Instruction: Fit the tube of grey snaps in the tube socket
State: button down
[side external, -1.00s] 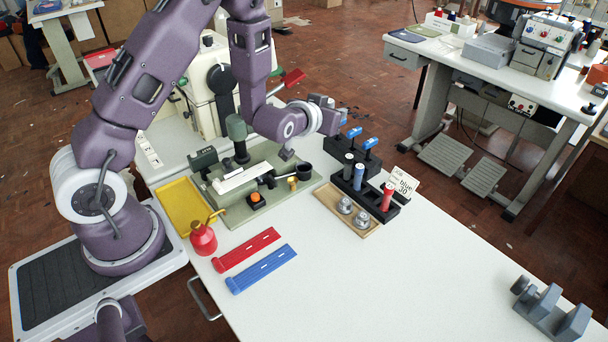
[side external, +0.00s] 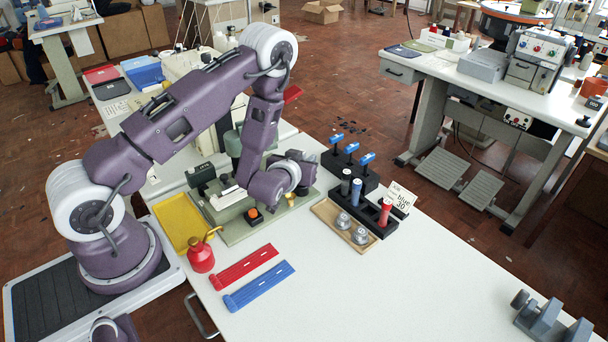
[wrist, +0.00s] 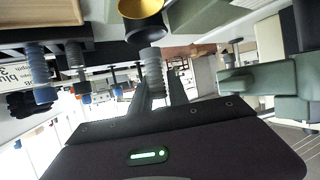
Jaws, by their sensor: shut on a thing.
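My gripper (wrist: 156,88) is shut on a ribbed grey tube (wrist: 153,66), which stands between its fingers in the wrist view. Beyond the tube's far end are a black cup-like part (wrist: 146,28) and a yellow round part (wrist: 140,7), on the green machine. I cannot tell which is the socket, or whether the tube touches either. In the side view my gripper (side external: 303,184) is low beside the green machine base (side external: 240,231), and the held tube is hidden. The black rack (side external: 369,210) holds a dark grey tube (side external: 346,181), a blue tube (side external: 356,191) and a red tube (side external: 385,212).
A wooden tray (side external: 329,212) with two metal parts lies right of my gripper. A black block (side external: 341,166) with blue-handled tools stands behind. A red oil can (side external: 201,254), yellow tray (side external: 171,222) and red and blue strips lie left. The front right table is mostly clear.

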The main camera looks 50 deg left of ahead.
jog(key=shift+f, duration=1.8)
jog(key=shift+f, duration=0.3)
jog(key=c, duration=1.3)
grip_release()
jog(key=shift+o, duration=0.2)
